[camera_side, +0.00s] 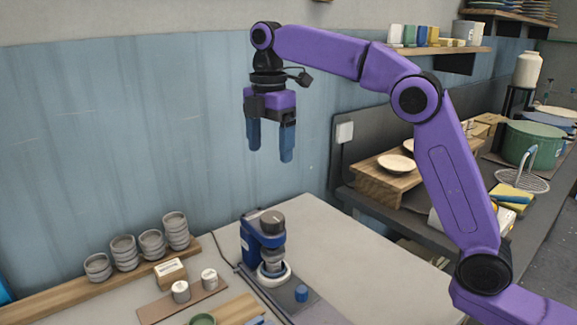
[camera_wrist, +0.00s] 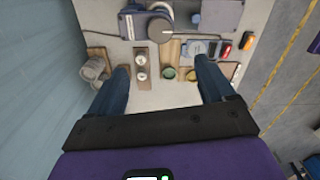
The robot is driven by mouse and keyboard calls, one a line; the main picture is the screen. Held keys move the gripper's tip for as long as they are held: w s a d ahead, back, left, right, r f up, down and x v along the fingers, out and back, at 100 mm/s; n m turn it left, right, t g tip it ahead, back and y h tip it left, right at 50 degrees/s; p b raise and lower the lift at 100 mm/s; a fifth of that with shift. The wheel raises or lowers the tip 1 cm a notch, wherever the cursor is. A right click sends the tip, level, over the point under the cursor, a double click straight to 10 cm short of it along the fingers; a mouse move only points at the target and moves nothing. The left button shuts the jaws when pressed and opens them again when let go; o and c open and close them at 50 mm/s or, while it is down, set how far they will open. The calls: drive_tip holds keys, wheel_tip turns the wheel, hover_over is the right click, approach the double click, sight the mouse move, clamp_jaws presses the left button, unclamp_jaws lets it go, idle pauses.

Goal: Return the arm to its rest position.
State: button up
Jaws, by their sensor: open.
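My gripper (camera_side: 270,147) hangs from my purple arm, high above the table (camera_side: 355,262) in the side view, with its blue fingers pointing down. The fingers are spread apart and nothing is between them. In the wrist view the two blue fingers of my gripper (camera_wrist: 162,88) stand wide apart, with the table far below. It touches nothing. No plate or plate dryer can be made out near the gripper.
A blue machine (camera_side: 262,240) stands on the table below my gripper. Stacked grey bowls (camera_side: 151,243) line a wooden shelf at the left. A green pot (camera_side: 533,143) and a wooden stand (camera_side: 385,182) are at the right. The air around my gripper is clear.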

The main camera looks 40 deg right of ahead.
drive_tip(key=s+d+f+m, duration=0.2)
drive_tip(key=s+f, duration=0.3)
drive_tip(key=s, duration=0.7)
drive_tip(key=s+d+f+m, duration=0.3)
drive_tip(key=s+d+f, duration=0.2)
drive_tip(key=s, duration=0.6)
drive_tip(key=s+d+f+m, duration=0.2)
drive_tip(key=s+f, duration=0.5)
drive_tip(key=s, duration=0.5)
drive_tip(key=shift+s+d+f, duration=0.2)
drive_tip(key=shift+s+d, duration=0.1)
drive_tip(key=shift+d, duration=0.6)
